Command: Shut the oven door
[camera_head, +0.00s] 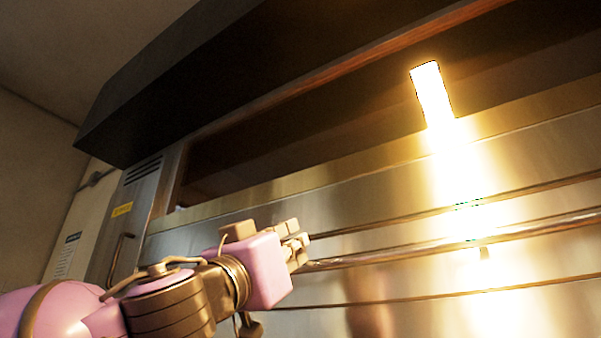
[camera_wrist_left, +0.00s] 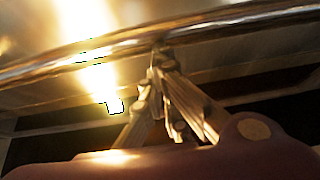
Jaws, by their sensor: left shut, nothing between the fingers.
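The oven door (camera_head: 400,215) is a wide brushed-steel panel with a long horizontal bar handle (camera_head: 400,256). A dark recess shows above the panel's top edge; I cannot tell how far the door stands open. My left gripper (camera_head: 301,247) reaches in from the lower left and is at the left part of the handle. In the left wrist view, its fingertips (camera_wrist_left: 159,52) meet at the handle bar (camera_wrist_left: 220,29), touching it or very close. The fingers are shut with nothing between them. My right gripper is in neither view.
A dark hood (camera_head: 220,75) juts out above the oven. A steel side panel (camera_head: 134,215) with a vent, yellow label and small handle stands at the left. A bright light (camera_head: 431,93) glares on the steel.

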